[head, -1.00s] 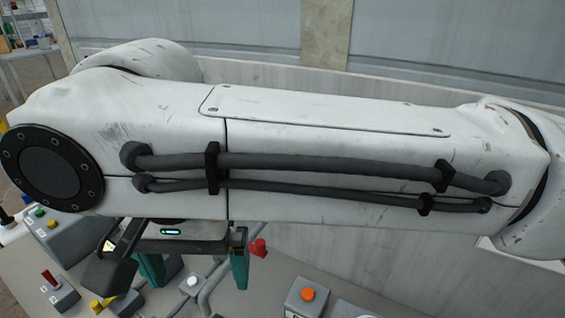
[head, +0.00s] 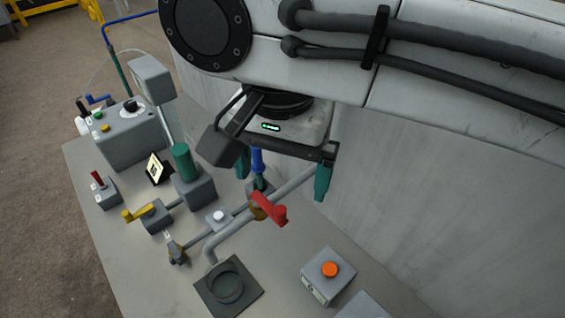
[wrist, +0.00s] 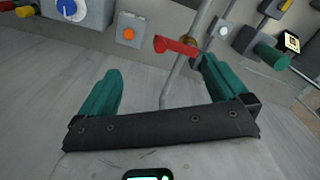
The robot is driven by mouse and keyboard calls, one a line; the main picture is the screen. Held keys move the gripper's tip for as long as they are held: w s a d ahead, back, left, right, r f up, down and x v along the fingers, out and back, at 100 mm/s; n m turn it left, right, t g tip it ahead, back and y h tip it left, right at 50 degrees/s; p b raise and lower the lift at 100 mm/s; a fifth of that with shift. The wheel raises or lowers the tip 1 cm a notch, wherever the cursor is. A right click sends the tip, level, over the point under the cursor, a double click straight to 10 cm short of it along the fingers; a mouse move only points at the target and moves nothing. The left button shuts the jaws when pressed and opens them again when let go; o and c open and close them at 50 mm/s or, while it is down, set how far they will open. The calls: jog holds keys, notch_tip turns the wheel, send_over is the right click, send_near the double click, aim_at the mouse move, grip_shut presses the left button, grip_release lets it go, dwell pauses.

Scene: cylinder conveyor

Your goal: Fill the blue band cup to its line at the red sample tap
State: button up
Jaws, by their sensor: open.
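The red tap lever (head: 270,208) sits on a grey pipe (head: 228,234) that bends down above a dark square drain plate (head: 230,288). The lever also shows in the wrist view (wrist: 175,46), beyond and between my fingers. My gripper (head: 282,182) is open and empty, its teal fingers spread above and behind the lever in the head view. The wrist view shows both fingers (wrist: 163,70) apart with nothing between them but the pipe behind. I cannot make out a cup with a blue band in either view; the drain plate looks empty.
An orange button box (head: 328,272) stands right of the drain. A pale wall runs behind the bench.

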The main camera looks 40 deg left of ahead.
aim_at(280, 209)
notch_tip(280, 209, down, 4)
jog(key=b, duration=0.3)
jog(key=shift+f, duration=0.15)
jog(key=shift+s+f+b, duration=0.1)
jog(key=shift+f+b, duration=0.8)
jog(key=shift+f, duration=1.3)
